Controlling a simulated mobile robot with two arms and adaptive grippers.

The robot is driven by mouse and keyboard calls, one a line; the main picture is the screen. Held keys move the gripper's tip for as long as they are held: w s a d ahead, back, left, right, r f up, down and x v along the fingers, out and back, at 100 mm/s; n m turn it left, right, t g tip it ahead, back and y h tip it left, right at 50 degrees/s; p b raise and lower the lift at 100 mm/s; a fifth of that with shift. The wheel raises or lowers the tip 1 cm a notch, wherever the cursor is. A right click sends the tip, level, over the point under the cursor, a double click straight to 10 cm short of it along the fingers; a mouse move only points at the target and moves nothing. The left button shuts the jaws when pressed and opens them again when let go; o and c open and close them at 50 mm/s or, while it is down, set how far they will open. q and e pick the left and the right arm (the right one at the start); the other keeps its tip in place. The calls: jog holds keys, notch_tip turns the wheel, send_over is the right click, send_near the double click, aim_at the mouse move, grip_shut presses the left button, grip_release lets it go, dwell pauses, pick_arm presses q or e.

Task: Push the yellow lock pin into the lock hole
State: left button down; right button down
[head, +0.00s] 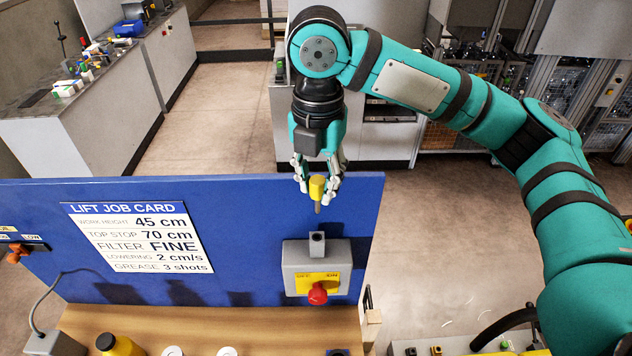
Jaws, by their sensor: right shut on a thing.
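The yellow lock pin (317,187) has a yellow head and a grey shank that points down. My right gripper (318,178) is shut on its head and holds it upright above the blue panel's top edge region. Below it, a small grey block with a dark opening (317,240) stands on top of the grey switch box (288,264); this looks like the lock hole. The pin's tip is apart from the opening, a short way above it in the picture. The box carries a yellow plate with a red knob (317,293). My left gripper is not in view.
The blue panel (240,220) stands upright and bears a white lift job card (137,237). A wooden bench (200,325) in front holds a yellow bottle (115,345) and white round pieces. A grey box with a cable (54,344) is at the lower left.

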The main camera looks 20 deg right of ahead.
aim_at(317, 212)
jog(key=shift+w+f, duration=0.15)
jog(key=shift+f, duration=0.6)
jog(key=shift+f+b, duration=0.55)
jog(key=shift+f, duration=0.55)
jog(key=shift+f+b, duration=0.35)
jog(key=shift+f, duration=0.75)
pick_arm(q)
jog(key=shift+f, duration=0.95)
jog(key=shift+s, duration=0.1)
